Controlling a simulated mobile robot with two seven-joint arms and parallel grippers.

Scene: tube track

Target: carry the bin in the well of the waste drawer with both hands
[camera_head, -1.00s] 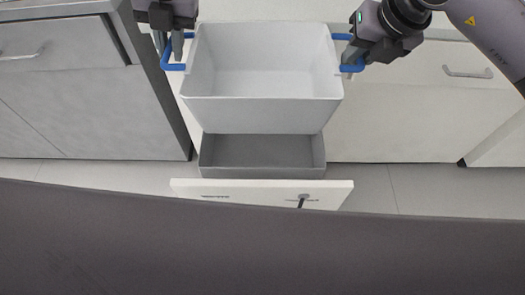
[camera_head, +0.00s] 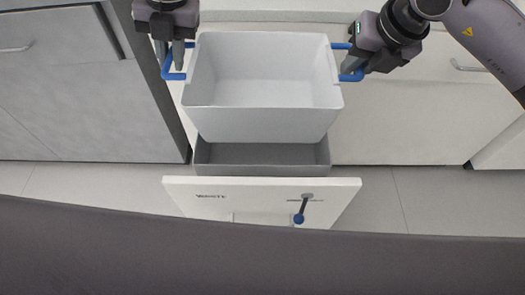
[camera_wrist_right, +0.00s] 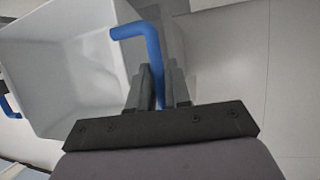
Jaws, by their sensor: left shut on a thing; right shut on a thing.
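The white bin (camera_head: 262,120) is empty and hangs above the open waste drawer in the head view. It has a blue handle on each side. My left gripper (camera_head: 177,62) is shut on the left blue handle (camera_head: 168,68). My right gripper (camera_head: 354,64) is shut on the right blue handle (camera_head: 343,46). In the right wrist view, the fingers (camera_wrist_right: 160,88) close around the bar of the blue handle (camera_wrist_right: 140,30), beside the bin (camera_wrist_right: 75,55). The drawer's grey well (camera_head: 262,154) shows below the bin; its back part is hidden by the bin.
The drawer's white front (camera_head: 250,195) is marked WASTE and carries a dark lever with a blue knob (camera_head: 298,218). A grey cabinet (camera_head: 80,105) stands at the left, white cabinets (camera_head: 400,120) at the right. The floor (camera_head: 430,195) beside the drawer is clear.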

